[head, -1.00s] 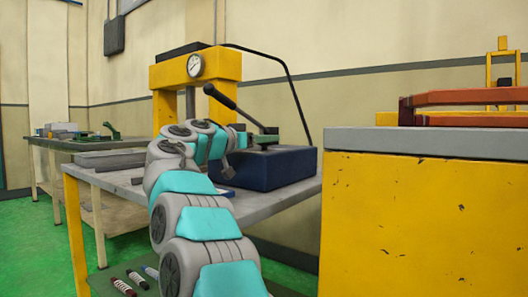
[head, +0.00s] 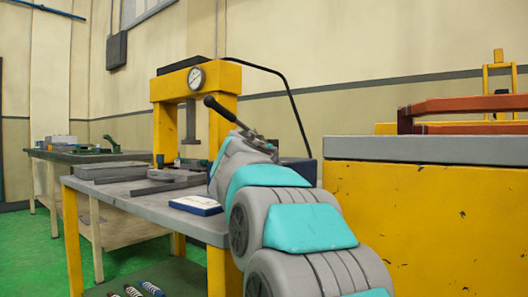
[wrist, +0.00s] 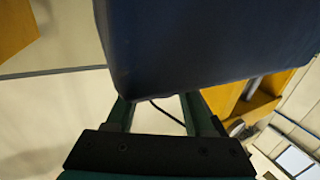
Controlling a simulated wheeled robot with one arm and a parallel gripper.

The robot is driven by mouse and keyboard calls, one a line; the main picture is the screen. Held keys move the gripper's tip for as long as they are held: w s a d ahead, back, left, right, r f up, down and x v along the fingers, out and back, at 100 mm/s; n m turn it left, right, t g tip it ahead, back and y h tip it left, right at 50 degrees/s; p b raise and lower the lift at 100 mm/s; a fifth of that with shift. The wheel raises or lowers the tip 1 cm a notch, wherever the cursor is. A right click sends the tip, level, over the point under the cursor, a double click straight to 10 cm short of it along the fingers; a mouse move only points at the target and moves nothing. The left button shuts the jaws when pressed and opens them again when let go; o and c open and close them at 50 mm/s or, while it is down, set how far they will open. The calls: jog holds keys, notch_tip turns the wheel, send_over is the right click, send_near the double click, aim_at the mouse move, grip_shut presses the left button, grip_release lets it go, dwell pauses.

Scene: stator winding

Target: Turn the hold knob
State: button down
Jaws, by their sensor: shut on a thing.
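The navy box-shaped machine base (head: 302,170) stands on the grey-topped table, mostly hidden behind my arm in the head view. A black-handled lever (head: 226,112) rises above it. In the wrist view the navy base (wrist: 205,45) fills the upper middle, very close. My gripper (wrist: 160,106) has its two green fingers at the base's near edge. The fingertips go out of sight behind that edge, and the hold knob between them is hidden. The gripper is shut on it. In the head view my gripper is hidden behind my arm.
A yellow press frame (head: 166,88) with a gauge stands behind. Grey flat blocks (head: 112,171) and a blue-edged white item (head: 196,205) lie on the table (head: 140,196). A yellow cabinet (head: 420,220) is close on the right.

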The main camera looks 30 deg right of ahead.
jog(key=shift+n+t+y, duration=0.3)
jog(key=shift+y, duration=0.1)
jog(key=shift+r, duration=0.1)
jog(key=shift+c, duration=1.4)
grip_release()
jog(key=v, duration=0.7)
jog(key=shift+s, duration=0.1)
jog(key=shift+s+a, duration=0.2)
jog(key=shift+a, duration=0.05)
